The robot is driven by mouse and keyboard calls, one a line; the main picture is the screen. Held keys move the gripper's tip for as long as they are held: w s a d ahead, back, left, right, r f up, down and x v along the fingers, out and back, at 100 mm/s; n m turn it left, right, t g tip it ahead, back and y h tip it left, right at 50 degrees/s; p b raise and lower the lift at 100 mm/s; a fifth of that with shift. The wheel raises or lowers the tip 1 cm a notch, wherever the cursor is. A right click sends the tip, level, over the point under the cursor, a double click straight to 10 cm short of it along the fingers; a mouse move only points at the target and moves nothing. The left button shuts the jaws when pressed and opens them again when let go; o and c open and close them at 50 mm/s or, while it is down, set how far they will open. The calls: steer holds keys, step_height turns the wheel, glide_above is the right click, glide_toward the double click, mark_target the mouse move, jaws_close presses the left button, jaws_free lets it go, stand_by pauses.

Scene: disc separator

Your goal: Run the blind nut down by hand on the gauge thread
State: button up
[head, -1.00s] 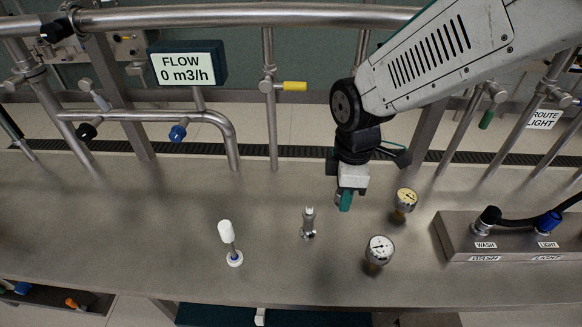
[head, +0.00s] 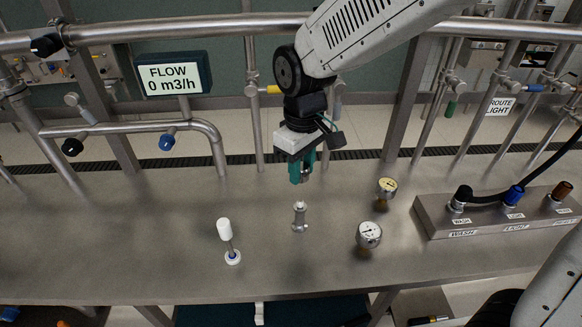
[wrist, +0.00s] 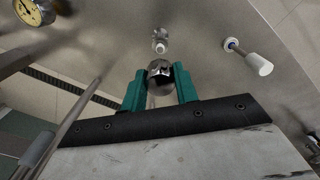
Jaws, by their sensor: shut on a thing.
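My gripper (head: 302,176) has teal fingers and hangs above the bench. It is shut on a shiny round metal nut (wrist: 160,76), seen between the fingertips in the wrist view. A short upright metal fitting with a narrow top, apparently the gauge thread (head: 300,216), stands on the bench below my gripper. It also shows in the wrist view (wrist: 160,40), just beyond the nut. In the head view, a gap shows between the gripper and the fitting. The nut's underside is hidden.
A white-capped stick on a round base (head: 225,230) stands left of the fitting. A white-faced gauge (head: 369,235) and a yellow-faced gauge (head: 387,187) stand to the right. A steel connector block (head: 480,219) is farther right. Pipes run along the back.

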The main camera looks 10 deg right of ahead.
steer(key=shift+f, duration=2.8)
steer(key=n, duration=1.3)
steer(key=shift+n, duration=0.4)
steer(key=shift+f, duration=0.85)
steer(key=shift+m, duration=1.6)
